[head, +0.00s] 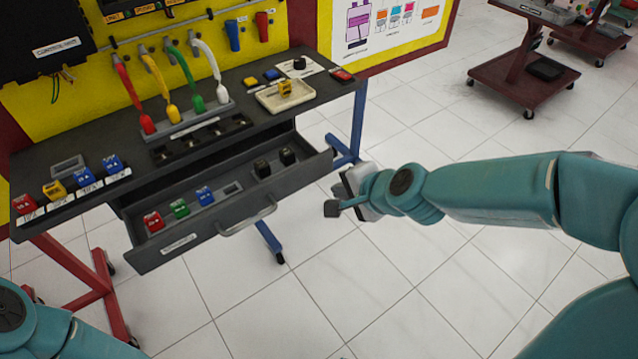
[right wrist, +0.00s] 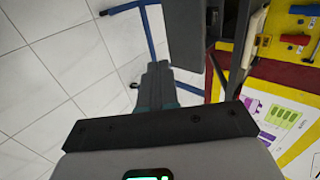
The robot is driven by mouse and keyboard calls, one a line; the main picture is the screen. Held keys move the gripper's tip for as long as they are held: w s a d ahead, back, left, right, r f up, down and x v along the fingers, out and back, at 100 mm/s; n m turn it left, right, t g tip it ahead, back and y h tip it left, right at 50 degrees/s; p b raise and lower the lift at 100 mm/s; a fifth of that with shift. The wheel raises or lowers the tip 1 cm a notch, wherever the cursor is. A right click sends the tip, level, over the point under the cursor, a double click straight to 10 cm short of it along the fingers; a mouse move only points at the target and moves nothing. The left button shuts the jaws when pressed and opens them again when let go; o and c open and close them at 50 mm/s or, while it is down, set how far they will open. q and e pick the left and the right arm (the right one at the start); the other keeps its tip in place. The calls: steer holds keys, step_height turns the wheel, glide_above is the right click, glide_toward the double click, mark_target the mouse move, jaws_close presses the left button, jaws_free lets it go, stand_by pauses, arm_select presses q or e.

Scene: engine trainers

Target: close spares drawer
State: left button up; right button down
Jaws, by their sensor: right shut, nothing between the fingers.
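The spares drawer (head: 168,252) is grey and stands pulled out below the dark bench top. A bar handle (head: 246,217) runs along its front. Inside are red, green and blue small parts on the left and two black knobs (head: 275,163) on the right. My right gripper (head: 334,207) is just right of the drawer's front right corner, apart from the handle, and is shut and empty. In the right wrist view its fingers (right wrist: 158,78) point up the picture beside a dark grey panel that may be the drawer. My left arm shows at the lower left, but its gripper is out of view.
The bench top (head: 125,165) holds colored fuses, a rack of colored cables (head: 196,122) and a beige tray (head: 286,99). Blue and red bench legs stand below. The tiled floor in front is clear. A dark red cart (head: 520,78) stands far right.

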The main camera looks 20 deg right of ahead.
steer(key=w+f, duration=0.1)
steer(key=w, duration=0.1)
steer(key=w+a+f, duration=0.1)
steer(key=w, duration=0.1)
steer(key=w+f, duration=0.1)
steer(key=w, duration=0.1)
steer(key=shift+w+a+f, duration=0.2)
steer(key=shift+w+a, duration=0.1)
arm_select(q)
steer(key=shift+f, duration=0.35)
arm_select(e)
steer(key=shift+w+a+f, duration=0.1)
steer(key=shift+w+f, duration=0.05)
steer(key=shift+w, duration=0.45)
